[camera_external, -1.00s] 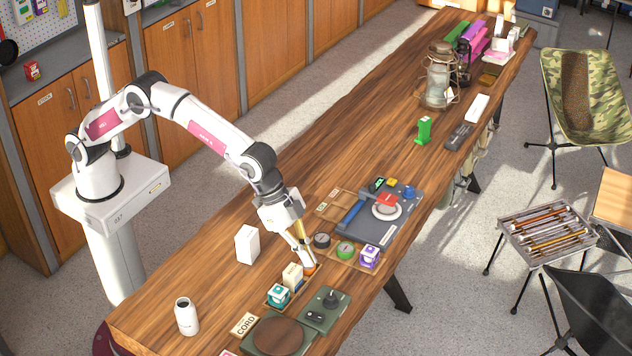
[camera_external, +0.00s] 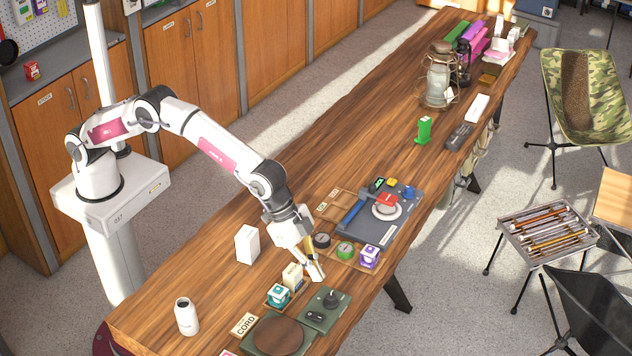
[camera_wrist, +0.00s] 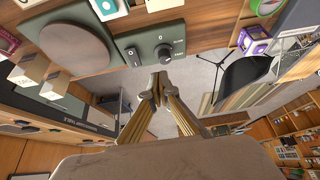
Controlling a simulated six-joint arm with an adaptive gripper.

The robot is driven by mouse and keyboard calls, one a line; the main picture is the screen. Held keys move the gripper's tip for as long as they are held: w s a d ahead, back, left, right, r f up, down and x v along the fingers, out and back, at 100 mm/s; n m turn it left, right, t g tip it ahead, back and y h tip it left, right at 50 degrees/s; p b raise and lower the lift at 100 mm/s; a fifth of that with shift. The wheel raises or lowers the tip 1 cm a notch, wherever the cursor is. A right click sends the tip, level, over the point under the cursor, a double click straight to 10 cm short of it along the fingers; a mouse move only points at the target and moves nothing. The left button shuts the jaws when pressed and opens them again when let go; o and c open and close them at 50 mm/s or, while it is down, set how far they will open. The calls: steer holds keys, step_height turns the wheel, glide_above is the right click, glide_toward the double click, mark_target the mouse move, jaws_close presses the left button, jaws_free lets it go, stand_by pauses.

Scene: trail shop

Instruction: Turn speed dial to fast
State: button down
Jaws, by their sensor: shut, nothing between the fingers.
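The speed dial (camera_external: 331,299) is a dark round knob on a small green control box (camera_external: 318,317) near the front of the bench. In the wrist view the dial (camera_wrist: 163,53) is at the upper middle, with small markings around it that are too small to read surely. A rocker switch (camera_wrist: 132,57) sits beside it. My gripper (camera_external: 318,278) is shut and empty, above the bench just behind the control box. In the wrist view my fingertips (camera_wrist: 157,80) are just below the dial in the picture; contact cannot be made out.
A round brown turntable (camera_external: 278,336) adjoins the control box. A tray with a teal-and-white box (camera_external: 279,295) and a cream box (camera_external: 292,275) is at its left. A purple box (camera_external: 369,256) and green tape roll (camera_external: 345,250) stand behind.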

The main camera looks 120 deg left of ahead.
mark_target(325, 302)
steer(key=shift+f, duration=3.4)
steer(key=shift+w+a, duration=0.15)
steer(key=shift+w, duration=0.15)
steer(key=shift+s+a, duration=0.15)
steer(key=shift+a, duration=0.3)
steer(key=shift+a, duration=0.5)
steer(key=shift+s+a, duration=0.1)
steer(key=shift+s, duration=0.15)
steer(key=shift+r, duration=0.15)
steer(key=shift+r, duration=2.9)
